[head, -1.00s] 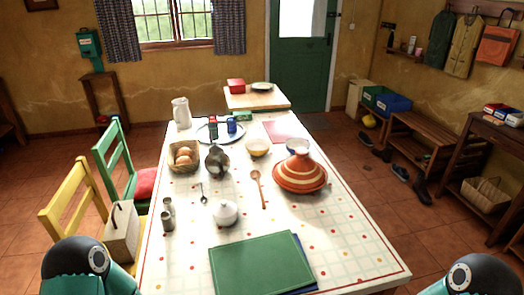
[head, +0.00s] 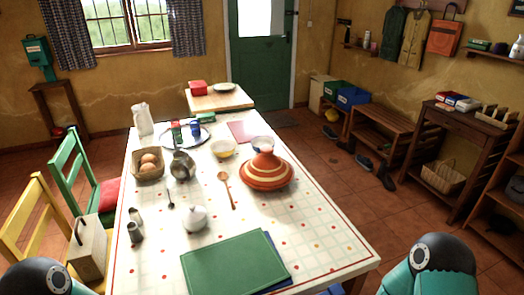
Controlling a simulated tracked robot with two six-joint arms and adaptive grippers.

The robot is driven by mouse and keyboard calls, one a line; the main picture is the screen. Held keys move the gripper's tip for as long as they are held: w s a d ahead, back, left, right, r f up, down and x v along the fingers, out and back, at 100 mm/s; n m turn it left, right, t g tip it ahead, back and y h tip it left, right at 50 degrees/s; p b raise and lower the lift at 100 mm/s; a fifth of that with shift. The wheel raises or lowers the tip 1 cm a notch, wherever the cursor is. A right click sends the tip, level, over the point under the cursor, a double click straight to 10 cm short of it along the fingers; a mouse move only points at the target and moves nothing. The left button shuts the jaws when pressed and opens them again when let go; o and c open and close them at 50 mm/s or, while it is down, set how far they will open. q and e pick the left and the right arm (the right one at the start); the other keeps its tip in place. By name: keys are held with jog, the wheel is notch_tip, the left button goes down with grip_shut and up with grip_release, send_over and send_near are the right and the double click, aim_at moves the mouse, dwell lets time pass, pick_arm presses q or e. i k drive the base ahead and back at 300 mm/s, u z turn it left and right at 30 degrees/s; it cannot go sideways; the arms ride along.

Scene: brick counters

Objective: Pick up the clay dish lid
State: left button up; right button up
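The clay dish lid (head: 266,169) is an orange-red cone with cream bands. It stands upright on its dish at the right side of the table, and I cannot clearly tell the dish's edge from the lid. Nothing of mine touches it. Only parts of my two arms show, at the bottom left and bottom right corners. Both grippers are out of view.
The long table (head: 330,240) carries a wooden spoon (head: 226,188) left of the lid, a white sugar bowl (head: 195,219), a green board (head: 235,264) at the near edge, and bowls (head: 223,149) behind. A yellow chair (head: 40,225) stands left.

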aim_at(267, 161)
jog(key=u, duration=0.05)
jog(key=k, duration=0.5)
jog(key=u, duration=0.6)
jog(key=i, duration=0.1)
jog(key=z, duration=2.3)
jog(key=i, duration=4.25)
jog(key=u, duration=0.65)
